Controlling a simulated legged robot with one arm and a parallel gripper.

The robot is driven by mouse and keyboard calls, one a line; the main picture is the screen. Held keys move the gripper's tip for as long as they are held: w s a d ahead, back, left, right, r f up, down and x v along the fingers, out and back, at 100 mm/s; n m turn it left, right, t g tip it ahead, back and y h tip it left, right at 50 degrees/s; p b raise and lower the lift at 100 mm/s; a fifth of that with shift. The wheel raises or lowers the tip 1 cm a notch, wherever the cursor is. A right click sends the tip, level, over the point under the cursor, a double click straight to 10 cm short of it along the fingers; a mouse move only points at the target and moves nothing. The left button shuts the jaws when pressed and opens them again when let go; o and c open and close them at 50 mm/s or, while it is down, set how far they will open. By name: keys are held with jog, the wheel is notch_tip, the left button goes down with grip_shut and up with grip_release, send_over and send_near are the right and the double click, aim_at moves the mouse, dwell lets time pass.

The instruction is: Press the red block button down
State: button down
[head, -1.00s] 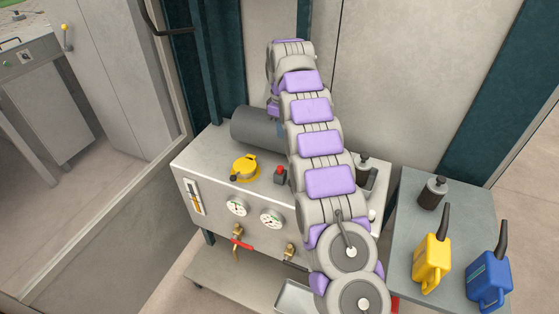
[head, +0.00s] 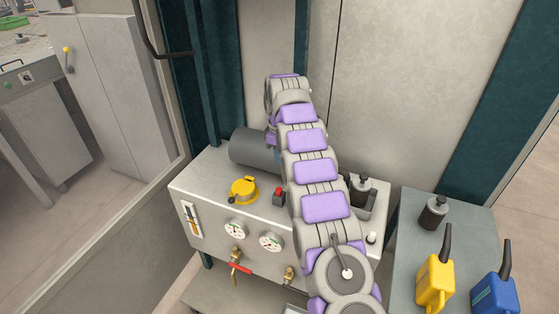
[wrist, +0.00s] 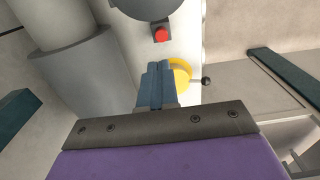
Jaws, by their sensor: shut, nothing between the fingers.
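The red block button (head: 278,193) stands on the top of the grey machine cabinet (head: 215,195), just left of my arm. In the wrist view the red button (wrist: 160,35) is beyond my fingertips, toward the top of the picture. My gripper (wrist: 152,68) shows there with its two blue fingers shut together and empty. A gap shows in the picture between the fingertips and the button. In the head view my arm mostly hides the gripper.
A yellow cap (head: 243,190) sits left of the button; part of it (wrist: 181,70) shows beside my fingers. A dark grey cylinder (head: 254,147) lies behind. Gauges (head: 271,242) and a red-handled valve (head: 239,267) are on the front. Oil cans (head: 436,281) stand on the right table.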

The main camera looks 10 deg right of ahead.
aim_at(280, 189)
notch_tip(280, 189, down, 12)
jog(key=b, duration=0.2)
jog(key=shift+b, duration=0.4)
jog(key=shift+f, duration=0.15)
